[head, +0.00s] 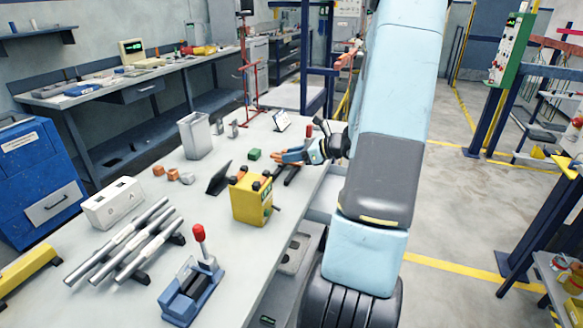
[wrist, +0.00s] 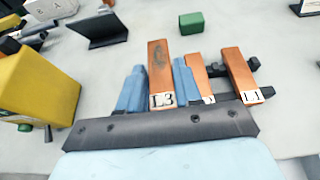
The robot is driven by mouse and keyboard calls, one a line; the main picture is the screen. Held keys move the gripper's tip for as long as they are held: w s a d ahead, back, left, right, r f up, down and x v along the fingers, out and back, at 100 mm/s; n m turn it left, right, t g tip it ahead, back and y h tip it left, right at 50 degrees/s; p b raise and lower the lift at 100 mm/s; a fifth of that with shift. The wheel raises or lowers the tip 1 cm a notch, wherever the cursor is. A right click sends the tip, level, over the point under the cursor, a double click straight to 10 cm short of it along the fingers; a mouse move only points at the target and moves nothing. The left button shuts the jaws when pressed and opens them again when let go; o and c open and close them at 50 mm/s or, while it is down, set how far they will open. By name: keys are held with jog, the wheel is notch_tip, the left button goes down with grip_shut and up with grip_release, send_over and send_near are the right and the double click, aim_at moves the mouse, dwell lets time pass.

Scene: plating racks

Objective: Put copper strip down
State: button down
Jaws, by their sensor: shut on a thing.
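My gripper (wrist: 158,70) is shut on a copper strip labelled L3 (wrist: 160,62), with one blue finger on each side of it. In the head view my gripper (head: 289,156) is over the grey table, near its right edge. Two more copper strips lie just right of it in the wrist view: a middle one (wrist: 200,75), its label partly hidden, and one labelled L1 (wrist: 239,72). Both lie across a black two-bar rack (wrist: 252,64). The rack also shows below my gripper in the head view (head: 292,176). I cannot tell whether L3 touches the rack.
A yellow box with black knobs (head: 248,203) stands close to the left of my gripper. A black angled stand (head: 218,179) and a green block (head: 254,154) are nearby. Metal bars (head: 125,247) and a red-handled blue clamp (head: 192,286) are at the front of the table (head: 262,262).

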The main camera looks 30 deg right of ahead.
jog(key=shift+a+f, duration=0.55)
jog(key=shift+f, duration=0.75)
jog(key=shift+a+f, duration=0.15)
jog(key=shift+f, duration=0.7)
jog(key=shift+f, duration=0.1)
jog(key=c, duration=0.8)
grip_release()
